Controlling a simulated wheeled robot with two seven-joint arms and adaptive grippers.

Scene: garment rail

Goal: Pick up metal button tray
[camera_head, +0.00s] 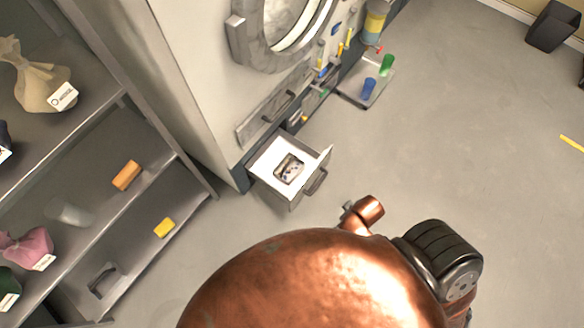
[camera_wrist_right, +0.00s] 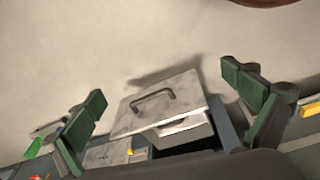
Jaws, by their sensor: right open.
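The metal button tray (camera_head: 289,168) is a small grey tray with dark and light bits in it. It lies inside the open white-lined drawer (camera_head: 318,166) at the foot of the large machine in the head view. In the right wrist view, the drawer front with its handle (camera_wrist_right: 152,97) shows between the fingers; a dark patch inside may be the tray, but I cannot tell. My right gripper (camera_wrist_right: 165,86) is open and empty, its green-padded fingers spread wide to either side of the drawer. It is not seen in the head view. My left gripper is in neither view.
The machine (camera_head: 200,80) with a round door stands behind the drawer. A shelf unit (camera_head: 125,220) with bags and small blocks is at the left. A floor tray (camera_head: 352,93) with green and blue cups lies beyond the drawer. The floor at the right is mostly clear.

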